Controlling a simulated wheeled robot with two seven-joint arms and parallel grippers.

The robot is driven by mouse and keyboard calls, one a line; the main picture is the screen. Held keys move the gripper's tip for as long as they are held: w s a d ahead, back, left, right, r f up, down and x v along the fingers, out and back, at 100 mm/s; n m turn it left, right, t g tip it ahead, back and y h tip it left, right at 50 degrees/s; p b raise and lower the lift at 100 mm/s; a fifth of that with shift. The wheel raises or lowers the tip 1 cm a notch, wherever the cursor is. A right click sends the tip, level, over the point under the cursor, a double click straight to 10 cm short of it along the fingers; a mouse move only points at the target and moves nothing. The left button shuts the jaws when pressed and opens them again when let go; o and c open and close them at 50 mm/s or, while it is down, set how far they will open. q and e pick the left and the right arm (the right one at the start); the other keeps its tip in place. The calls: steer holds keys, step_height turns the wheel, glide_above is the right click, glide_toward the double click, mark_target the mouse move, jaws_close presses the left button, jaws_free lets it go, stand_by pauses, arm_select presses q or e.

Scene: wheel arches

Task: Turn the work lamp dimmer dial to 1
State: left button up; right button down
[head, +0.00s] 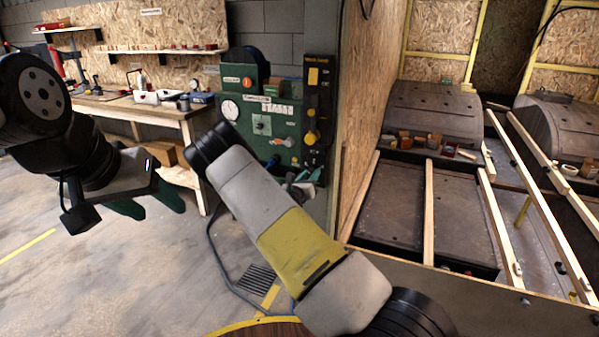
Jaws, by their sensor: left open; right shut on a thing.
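A tall black control panel (321,90) with yellow controls stands at the right side of the green machine. A yellow knob (311,138) shows low on this panel. My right gripper (312,178) is at the panel's lower end, partly hidden behind my own forearm. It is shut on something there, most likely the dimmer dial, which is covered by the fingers. I cannot read the dial's marks or setting. My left gripper (150,204) hangs over the floor at the left, its green fingers apart and empty, well away from the panel.
The green machine (232,105) with a gauge stands behind my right arm. A wooden workbench (150,108) with tools is at the left. A plywood wall (362,90) stands close right of the panel. Wheel arches (433,108) lie beyond it. The left floor is clear.

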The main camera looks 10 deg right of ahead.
steer(key=c, duration=1.1)
jaws_free()
steer(key=shift+o, duration=0.2)
steer(key=shift+a, duration=0.1)
steer(key=v, duration=0.7)
steer(key=shift+s+a, duration=0.15)
steer(key=shift+s, duration=0.15)
